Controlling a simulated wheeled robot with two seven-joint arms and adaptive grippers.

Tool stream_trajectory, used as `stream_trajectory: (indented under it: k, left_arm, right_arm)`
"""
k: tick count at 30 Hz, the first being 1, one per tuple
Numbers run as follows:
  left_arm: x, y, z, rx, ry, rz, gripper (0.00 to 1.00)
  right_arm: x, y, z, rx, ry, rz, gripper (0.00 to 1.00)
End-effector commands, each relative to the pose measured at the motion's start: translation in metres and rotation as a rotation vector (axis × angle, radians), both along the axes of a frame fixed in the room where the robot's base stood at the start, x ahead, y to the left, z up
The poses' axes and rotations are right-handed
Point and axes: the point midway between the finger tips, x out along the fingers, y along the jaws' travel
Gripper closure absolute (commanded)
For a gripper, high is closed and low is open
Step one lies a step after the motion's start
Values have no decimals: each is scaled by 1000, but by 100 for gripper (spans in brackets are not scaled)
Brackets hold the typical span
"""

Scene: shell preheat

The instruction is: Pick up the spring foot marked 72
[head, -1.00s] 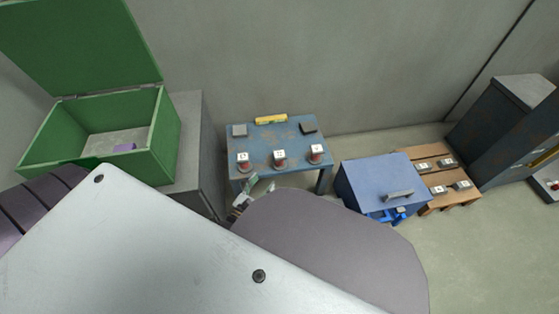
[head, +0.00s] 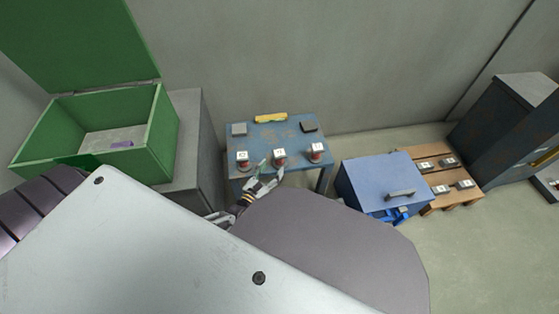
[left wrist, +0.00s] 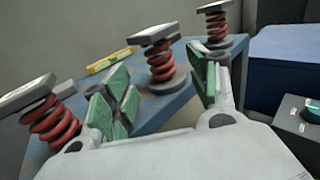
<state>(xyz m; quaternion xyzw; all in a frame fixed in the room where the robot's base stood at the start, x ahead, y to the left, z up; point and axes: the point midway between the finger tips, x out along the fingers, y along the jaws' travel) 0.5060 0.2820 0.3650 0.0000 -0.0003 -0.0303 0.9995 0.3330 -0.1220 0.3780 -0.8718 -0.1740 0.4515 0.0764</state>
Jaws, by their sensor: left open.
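Three red spring feet with pale square caps stand in a row on the blue table (head: 285,133): left (head: 242,159), middle (head: 279,158) and right (head: 316,152). The cap marks are too small to read surely, so I cannot tell which is 72. My left gripper (head: 271,170) is open and empty at the table's front edge, just in front of the middle foot. In the left wrist view, the middle foot (left wrist: 161,66) stands beyond and between the green-padded fingers (left wrist: 162,92), not touched. The left foot (left wrist: 50,122) and right foot (left wrist: 217,25) flank it. My right gripper is not in view.
A yellow bar (head: 271,118) and two dark blocks, left (head: 239,129) and right (head: 309,127), lie at the table's back. A green open box (head: 160,135) is left. A blue box (head: 375,180) and a wooden stand (head: 443,200) with several small blocks are right.

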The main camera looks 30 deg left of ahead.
Motion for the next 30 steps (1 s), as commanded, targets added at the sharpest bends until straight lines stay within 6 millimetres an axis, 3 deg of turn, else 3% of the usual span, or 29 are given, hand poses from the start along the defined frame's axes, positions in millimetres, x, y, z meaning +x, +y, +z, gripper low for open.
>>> stream_trajectory:
  k: [6,20,30]
  left_arm:
    - [16,-1,-1,-1,1,0,41]
    - [19,-1,0,0,0,0,41]
    - [43,-3,-1,-1,-1,1,41]
  right_arm:
    - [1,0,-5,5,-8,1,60]
    - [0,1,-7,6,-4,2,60]
    - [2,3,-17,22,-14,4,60]
